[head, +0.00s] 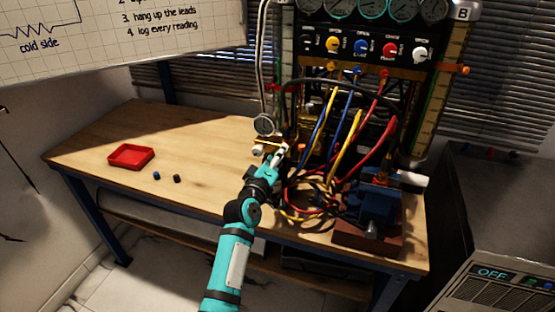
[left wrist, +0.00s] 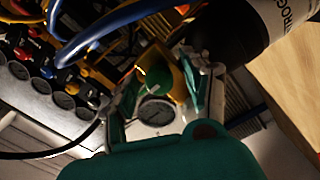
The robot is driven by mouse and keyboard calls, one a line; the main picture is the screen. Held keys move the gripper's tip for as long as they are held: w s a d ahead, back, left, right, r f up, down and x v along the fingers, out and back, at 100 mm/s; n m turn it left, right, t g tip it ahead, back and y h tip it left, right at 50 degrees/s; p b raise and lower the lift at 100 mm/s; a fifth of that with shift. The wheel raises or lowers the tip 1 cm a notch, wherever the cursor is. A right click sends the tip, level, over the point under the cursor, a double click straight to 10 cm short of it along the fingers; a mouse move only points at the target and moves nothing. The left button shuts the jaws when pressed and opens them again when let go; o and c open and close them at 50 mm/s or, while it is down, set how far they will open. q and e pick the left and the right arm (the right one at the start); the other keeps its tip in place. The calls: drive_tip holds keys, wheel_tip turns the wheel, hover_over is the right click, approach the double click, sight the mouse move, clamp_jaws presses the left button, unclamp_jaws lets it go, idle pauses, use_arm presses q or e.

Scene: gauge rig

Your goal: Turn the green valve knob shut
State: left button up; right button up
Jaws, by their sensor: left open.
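The green valve knob (left wrist: 157,78) shows in the left wrist view, in front of a yellow-brass body and a round gauge (left wrist: 157,111). My left gripper (left wrist: 166,98) is open, with one finger on each side of the knob in that view. I cannot tell whether either finger touches it. In the head view my left gripper (head: 277,153) is at the rig's left side, just below a round gauge (head: 264,124) and beside brass fittings. The knob is not clearly visible in the head view. My right gripper is in neither view.
Yellow, blue and red hoses (head: 348,118) crowd the space right of my gripper. A blue vise (head: 378,203) stands at the bench's right. A red tray (head: 131,156) and two small caps lie at left on the wooden bench (head: 200,185). A dark labelled cylinder (left wrist: 235,35) is close in the wrist view.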

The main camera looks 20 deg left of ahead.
use_arm(q)
clamp_jaws()
